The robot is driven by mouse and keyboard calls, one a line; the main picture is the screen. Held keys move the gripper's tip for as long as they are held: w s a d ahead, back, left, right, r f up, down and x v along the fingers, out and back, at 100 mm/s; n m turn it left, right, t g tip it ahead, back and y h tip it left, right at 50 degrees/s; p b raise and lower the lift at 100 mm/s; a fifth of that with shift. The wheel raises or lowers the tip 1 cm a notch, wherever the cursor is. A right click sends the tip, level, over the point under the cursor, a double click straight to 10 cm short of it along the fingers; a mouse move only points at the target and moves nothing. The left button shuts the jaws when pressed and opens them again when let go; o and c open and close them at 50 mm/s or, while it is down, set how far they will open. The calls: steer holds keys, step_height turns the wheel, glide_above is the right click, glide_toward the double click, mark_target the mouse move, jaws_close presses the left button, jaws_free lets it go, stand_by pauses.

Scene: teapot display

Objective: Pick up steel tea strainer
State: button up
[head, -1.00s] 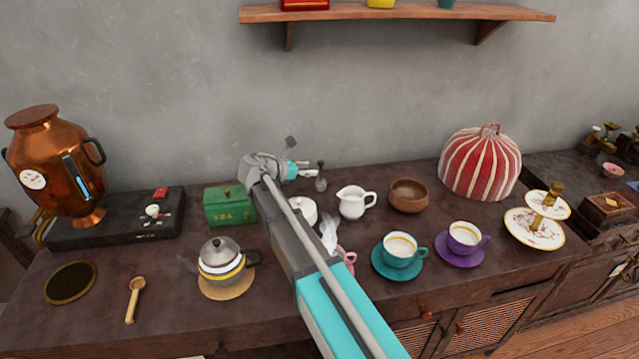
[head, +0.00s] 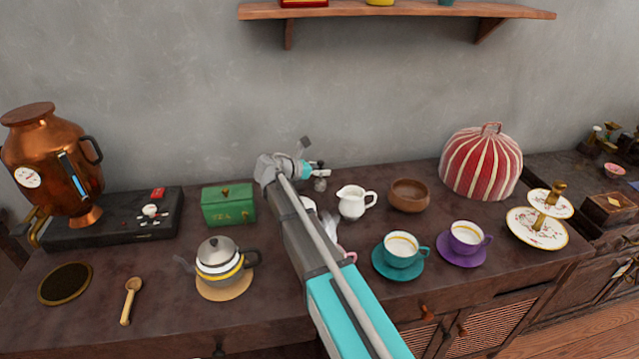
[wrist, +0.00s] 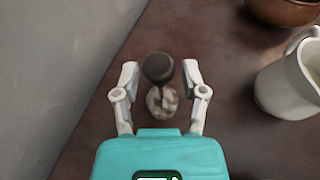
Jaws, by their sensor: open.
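The steel tea strainer shows in the wrist view as a dark round knob (wrist: 158,67) above a pale, mottled rounded body. In the head view its grey rounded lower part (head: 320,184) shows near the back of the counter, and its upper part is mostly hidden by my gripper. My gripper (wrist: 160,74) is open, with one finger on each side of the strainer. In the head view my gripper (head: 316,170) is at the strainer's upper part. I see no clear contact between the fingers and the strainer.
A white jug (head: 352,203) and a wooden bowl (head: 409,196) stand just right of the strainer. My arm partly hides a white pot (head: 308,204). A green tea box (head: 228,206) stands left. The wall (wrist: 45,70) is close behind.

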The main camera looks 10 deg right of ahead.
steer(key=shift+c, duration=0.2)
jaws_close()
steer(key=shift+r, duration=0.15)
stand_by(0.3)
steer(key=shift+r+p, duration=0.95)
steer(key=shift+p, duration=0.15)
steer(key=s+d+r+p, duration=0.2)
steer(key=s+r+p, duration=0.8)
steer(key=s, duration=0.3)
steer(key=shift+s+r+p, duration=0.4)
